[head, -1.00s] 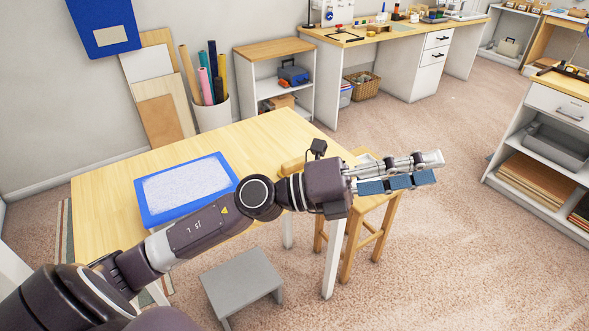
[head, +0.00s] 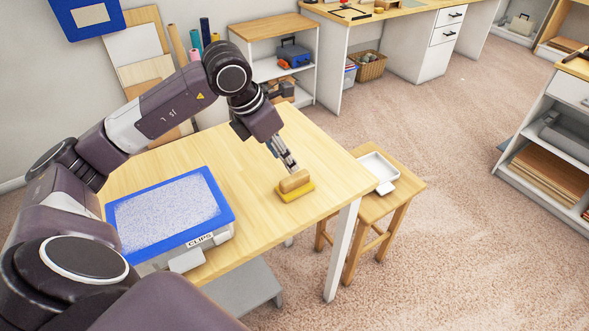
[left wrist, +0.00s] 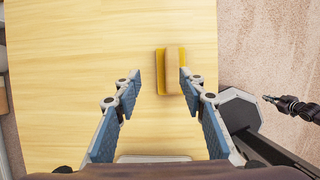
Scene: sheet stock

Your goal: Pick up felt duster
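The felt duster (head: 295,182) has a rounded wooden handle on a yellow base. It lies on the wooden table (head: 330,170) near its right side. My left gripper (head: 291,165) points down at the duster from above and behind it. In the left wrist view my left gripper (left wrist: 159,78) is open and empty, fingers wide apart. The duster (left wrist: 174,70) shows between the fingertips there, closer to the right one. I see no contact between the fingers and the duster.
A blue-rimmed box (head: 224,212) labelled "CLIPS" with a speckled top stands on the table's left part. A wooden stool (head: 405,185) with a white tray (head: 378,166) stands right of the table. The tabletop around the duster is clear.

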